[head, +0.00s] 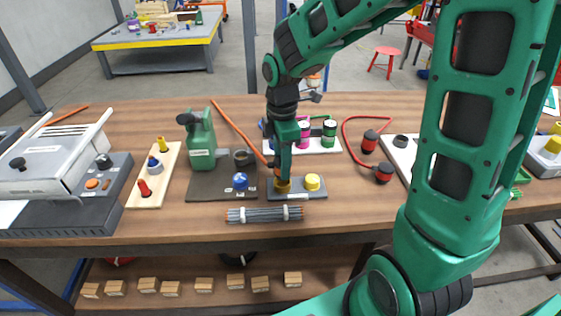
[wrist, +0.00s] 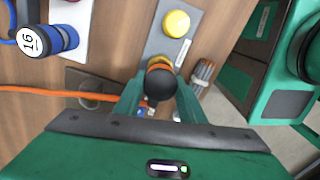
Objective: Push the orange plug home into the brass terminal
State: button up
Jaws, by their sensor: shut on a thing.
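The orange plug (wrist: 159,64) sits between the fingers of my gripper (wrist: 159,97), with a round black end facing the wrist camera. In the head view my gripper (head: 282,177) points straight down over the grey plate (head: 298,195), and a bit of orange shows at its fingertips. The brass terminal (head: 282,187) is directly under the fingertips on the left of that plate. The plug appears upright and at the terminal's mouth; fingers hide how deep it sits. In the wrist view the plug's body covers most of the terminal.
A yellow knob (head: 312,182) stands close right of the terminal. A bundle of grey rods (head: 264,214) lies in front of the plate. An orange cable (head: 238,130) runs behind.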

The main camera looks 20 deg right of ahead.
jog(key=shift+f, duration=1.7)
dwell(0.3)
jog(key=o, duration=1.2)
jog(key=shift+o, duration=0.2)
notch_tip(320, 180, up, 11)
jog(key=shift+f, duration=0.15)
jog(key=s+d+m, duration=0.8)
jog(key=s+m, duration=0.3)
jog(key=s+d+m, duration=0.9)
jog(key=s+m, duration=0.3)
jog(key=shift+s+d+f, duration=0.2)
jog(key=shift+d+f, duration=0.05)
jog(key=shift+f, duration=0.2)
